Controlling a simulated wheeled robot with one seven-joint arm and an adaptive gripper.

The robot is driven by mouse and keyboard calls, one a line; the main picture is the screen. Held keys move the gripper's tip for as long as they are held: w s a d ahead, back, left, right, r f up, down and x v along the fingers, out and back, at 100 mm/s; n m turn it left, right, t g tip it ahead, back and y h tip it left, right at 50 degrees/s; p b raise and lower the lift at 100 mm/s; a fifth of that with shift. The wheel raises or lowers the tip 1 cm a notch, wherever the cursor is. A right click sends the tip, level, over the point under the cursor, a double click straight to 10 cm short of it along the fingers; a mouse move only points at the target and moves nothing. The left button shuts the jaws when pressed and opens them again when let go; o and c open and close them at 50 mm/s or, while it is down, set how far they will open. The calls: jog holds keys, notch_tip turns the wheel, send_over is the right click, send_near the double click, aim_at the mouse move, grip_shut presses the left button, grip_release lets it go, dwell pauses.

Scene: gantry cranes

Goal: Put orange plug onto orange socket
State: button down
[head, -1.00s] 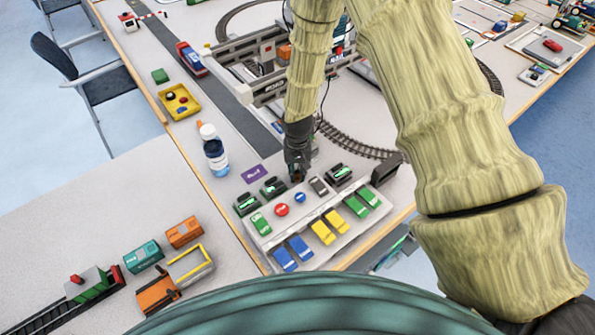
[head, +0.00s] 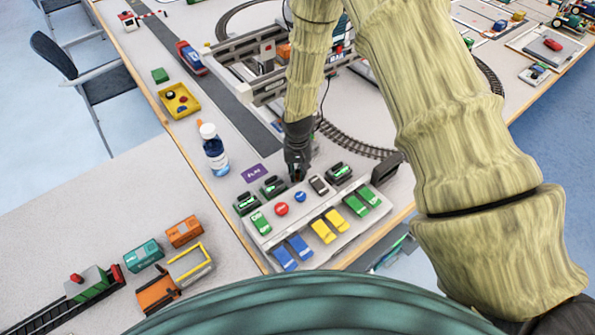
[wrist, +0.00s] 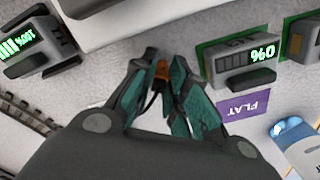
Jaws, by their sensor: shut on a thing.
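My gripper (wrist: 158,75) is shut on the small orange plug (wrist: 162,70) in the wrist view; a dark cable runs down from it between the fingers. In the head view my gripper (head: 297,172) is low over the back of the white control panel (head: 310,218), and the plug is too small to tell there. A battery unit reading 0% (wrist: 240,60) stands just right of the gripper in the wrist view, apart from it. An orange-brown spot (wrist: 295,43) shows on another unit at the right edge; I cannot tell whether it is the orange socket.
A unit reading 100% (wrist: 28,50) is at the left in the wrist view. The panel carries coloured levers and buttons. Curved track (head: 352,147) lies behind.

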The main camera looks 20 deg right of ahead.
jog(key=shift+f, duration=0.15)
dwell(0.6)
jog(key=c, duration=1.3)
grip_release()
jog(key=shift+c, duration=0.2)
jog(key=o, duration=0.5)
jog(key=shift+r, duration=0.2)
jog(key=shift+r+p, duration=2.1)
jog(key=shift+r, duration=1.2)
